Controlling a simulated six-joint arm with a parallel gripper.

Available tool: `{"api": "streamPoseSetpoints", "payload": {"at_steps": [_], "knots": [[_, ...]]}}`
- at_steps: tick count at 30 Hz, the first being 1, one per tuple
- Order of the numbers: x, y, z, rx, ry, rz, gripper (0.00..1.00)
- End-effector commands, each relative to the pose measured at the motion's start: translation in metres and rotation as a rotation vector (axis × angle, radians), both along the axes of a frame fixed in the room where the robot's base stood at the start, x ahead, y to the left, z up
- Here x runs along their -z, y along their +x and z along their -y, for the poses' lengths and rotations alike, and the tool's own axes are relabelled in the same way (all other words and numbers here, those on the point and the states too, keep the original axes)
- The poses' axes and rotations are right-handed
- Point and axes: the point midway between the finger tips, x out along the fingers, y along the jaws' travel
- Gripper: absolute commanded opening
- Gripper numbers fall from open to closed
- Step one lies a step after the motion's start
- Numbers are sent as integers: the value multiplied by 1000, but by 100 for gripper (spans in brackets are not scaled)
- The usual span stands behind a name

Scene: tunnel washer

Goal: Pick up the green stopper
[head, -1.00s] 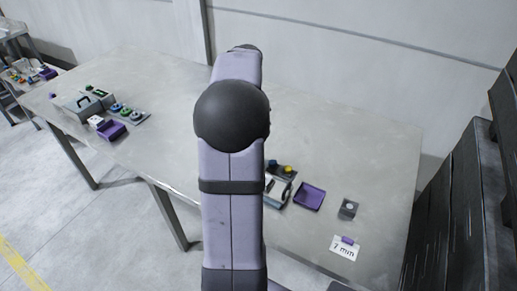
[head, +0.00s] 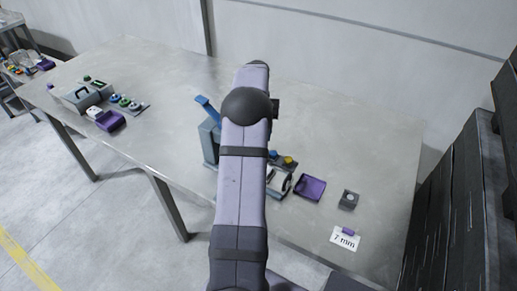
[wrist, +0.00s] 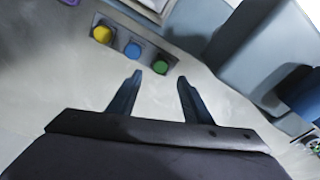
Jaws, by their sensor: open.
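The green stopper (wrist: 160,66) sits at the right end of a short row in the wrist view, beside a blue stopper (wrist: 133,50) and a yellow stopper (wrist: 101,34). My gripper (wrist: 159,78) is open and empty. Its two fingertips point toward the green stopper, which appears just beyond and between them; their height above it is hard to judge. In the head view the blue stopper (head: 273,154) and yellow stopper (head: 289,160) show, but my arm hides the green one and the gripper.
A blue-grey device (head: 210,141) with a raised blue lever stands left of my arm; a large grey body (wrist: 227,48) fills the wrist view's upper right. A purple tray (head: 310,188), small grey block (head: 348,200) and "7 mm" card (head: 344,239) lie right. The table's far right is clear.

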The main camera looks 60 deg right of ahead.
Motion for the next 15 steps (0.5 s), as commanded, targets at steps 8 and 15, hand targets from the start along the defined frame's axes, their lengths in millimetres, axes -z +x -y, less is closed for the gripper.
{"api": "streamPoseSetpoints", "payload": {"at_steps": [8,15], "knots": [[9,0,0,-1,1,0,45],[32,0,-2,-2,5,-2,45]]}}
